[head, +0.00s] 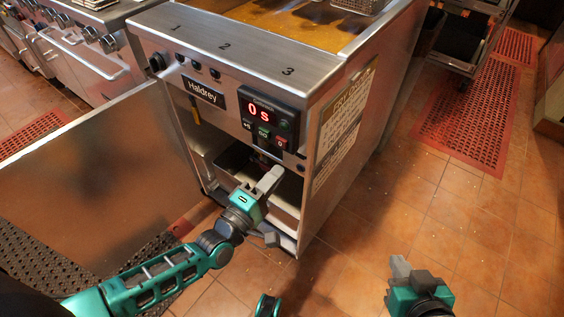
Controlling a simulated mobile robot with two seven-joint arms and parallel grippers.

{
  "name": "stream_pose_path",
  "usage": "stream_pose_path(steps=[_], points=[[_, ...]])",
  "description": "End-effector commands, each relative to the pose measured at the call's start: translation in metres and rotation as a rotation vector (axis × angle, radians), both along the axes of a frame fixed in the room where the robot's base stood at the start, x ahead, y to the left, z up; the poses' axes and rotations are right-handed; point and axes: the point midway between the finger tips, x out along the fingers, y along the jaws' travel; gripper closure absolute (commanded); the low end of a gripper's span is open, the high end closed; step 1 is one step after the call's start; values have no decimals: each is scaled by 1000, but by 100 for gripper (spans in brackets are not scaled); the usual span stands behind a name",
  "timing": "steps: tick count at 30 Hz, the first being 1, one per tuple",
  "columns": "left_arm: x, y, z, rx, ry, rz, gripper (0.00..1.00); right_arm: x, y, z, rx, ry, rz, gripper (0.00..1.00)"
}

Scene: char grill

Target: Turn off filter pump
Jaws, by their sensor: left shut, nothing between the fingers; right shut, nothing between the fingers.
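The steel fryer (222,45) stands in the middle of the head view with its front cabinet open. No part that I can clearly tell as the filter pump switch shows; the cabinet inside is dark and partly covered by my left arm. My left gripper (272,176) is shut and empty, with its fingers pointing up at the cabinet opening, below the control panel. Whether it touches anything inside cannot be told. My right gripper (399,266) is shut and empty, over the floor at the lower right, apart from the fryer.
The control panel (268,122) shows "0s" in red above several buttons. Dark knobs (157,62) line the fryer front. The open door (95,165) fills the left side. The tiled floor (440,220) at right is clear.

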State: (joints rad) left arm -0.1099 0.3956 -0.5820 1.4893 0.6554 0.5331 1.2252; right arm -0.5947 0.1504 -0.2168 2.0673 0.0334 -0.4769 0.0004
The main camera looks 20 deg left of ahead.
Motion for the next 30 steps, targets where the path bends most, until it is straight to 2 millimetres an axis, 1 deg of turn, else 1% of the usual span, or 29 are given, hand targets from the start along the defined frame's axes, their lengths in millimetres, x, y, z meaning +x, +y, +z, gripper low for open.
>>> stream_pose_path(steps=[1, 3, 6, 10, 15, 30], points=[[-12, 4, 4, 1, 2, -1, 100, 0, 0, 6, 1, -1, -1, 100], [-25, 9, 5, 1, 2, 0, 100, 0, 0, 8, 1, -1, -1, 100], [-40, 15, 7, 1, 0, 0, 100, 1, 0, 11, 0, -2, -2, 100], [-53, 20, 8, 1, -1, 0, 100, 1, -1, 12, 0, -2, -2, 100], [-58, 22, 9, 0, -3, 1, 100, 1, -1, 13, 0, -3, -2, 100], [-58, 21, 9, 0, -2, 0, 100, 2, -1, 13, 0, -5, -3, 100]])
